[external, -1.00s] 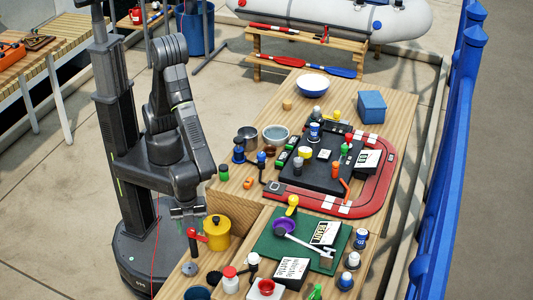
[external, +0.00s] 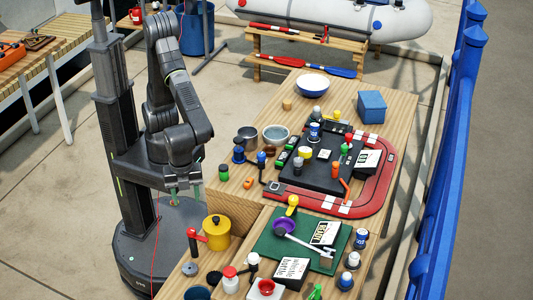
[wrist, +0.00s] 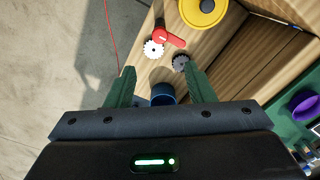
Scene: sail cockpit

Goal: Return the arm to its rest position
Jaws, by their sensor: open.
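My arm is folded close to its column, beside the left edge of the wooden table (external: 345,100). My gripper (external: 172,196) hangs over my round base, left of the table and apart from the things on it. In the wrist view my gripper (wrist: 158,85) shows two green fingers spread wide with nothing held between them. Below and beyond the fingers a blue cup (wrist: 163,93), a grey gear-like disc (wrist: 181,63) and a white toothed disc (wrist: 153,48) lie on the wood.
A yellow pot (external: 216,232) with a red-handled piece (external: 194,236) stands near the table's left edge. A wooden step (external: 232,209) rises behind it. A green mat (external: 270,240) and a red tray (external: 375,190) hold many small items. The floor left of my base is clear.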

